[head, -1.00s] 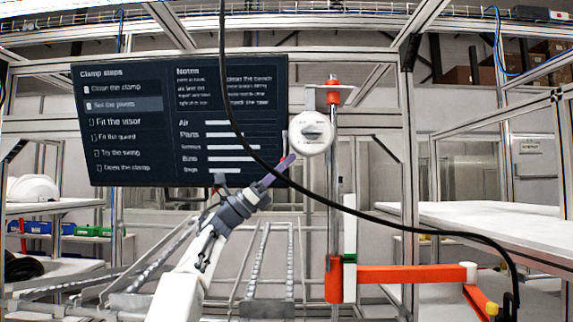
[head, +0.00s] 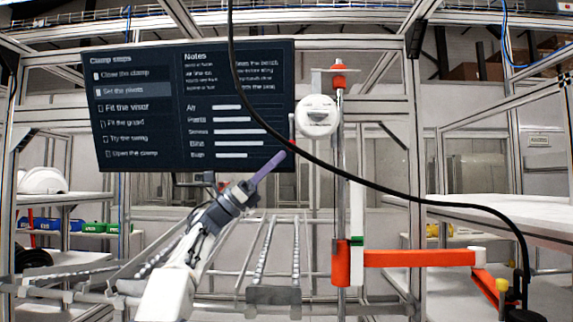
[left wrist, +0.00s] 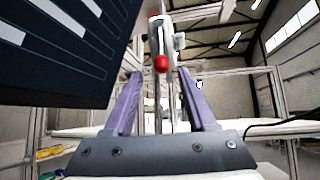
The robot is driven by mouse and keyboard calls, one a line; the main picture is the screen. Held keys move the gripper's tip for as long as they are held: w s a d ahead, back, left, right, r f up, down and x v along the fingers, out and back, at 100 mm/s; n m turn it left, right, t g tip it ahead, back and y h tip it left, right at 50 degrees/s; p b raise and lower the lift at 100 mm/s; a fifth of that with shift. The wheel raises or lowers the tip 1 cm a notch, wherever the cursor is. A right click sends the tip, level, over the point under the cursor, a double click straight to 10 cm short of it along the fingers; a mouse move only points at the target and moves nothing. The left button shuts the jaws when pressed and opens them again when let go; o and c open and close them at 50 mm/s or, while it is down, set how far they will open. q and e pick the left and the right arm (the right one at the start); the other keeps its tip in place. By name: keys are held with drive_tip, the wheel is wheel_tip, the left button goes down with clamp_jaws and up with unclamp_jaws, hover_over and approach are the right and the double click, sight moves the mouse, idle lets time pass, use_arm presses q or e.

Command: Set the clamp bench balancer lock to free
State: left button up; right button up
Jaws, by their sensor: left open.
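The balancer (head: 318,116) is a white round housing with a dial-like face, high on the upright post of the clamp bench. A thin lever with a red end (head: 292,143) hangs at its left side. It seems to be the red ball knob in the left wrist view (left wrist: 161,64). My left gripper (head: 282,156) has purple fingers and reaches up from the lower left, its tips just below the lever in the picture. In the left wrist view its fingers (left wrist: 160,82) are spread, with the knob ahead between and above the tips, apparently untouched. My right gripper is out of view.
A dark screen (head: 190,105) hangs behind my left arm. A black cable (head: 400,196) crosses in front of the post. An orange clamp arm (head: 418,257) juts right, low on the post. A white table (head: 470,215) stands at the right.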

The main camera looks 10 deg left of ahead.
use_arm(q)
drive_tip(key=b+v, duration=0.2)
drive_tip(key=v, duration=0.3)
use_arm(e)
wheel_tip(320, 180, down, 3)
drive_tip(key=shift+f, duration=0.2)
use_arm(q)
drive_tip(key=shift+r, duration=0.1)
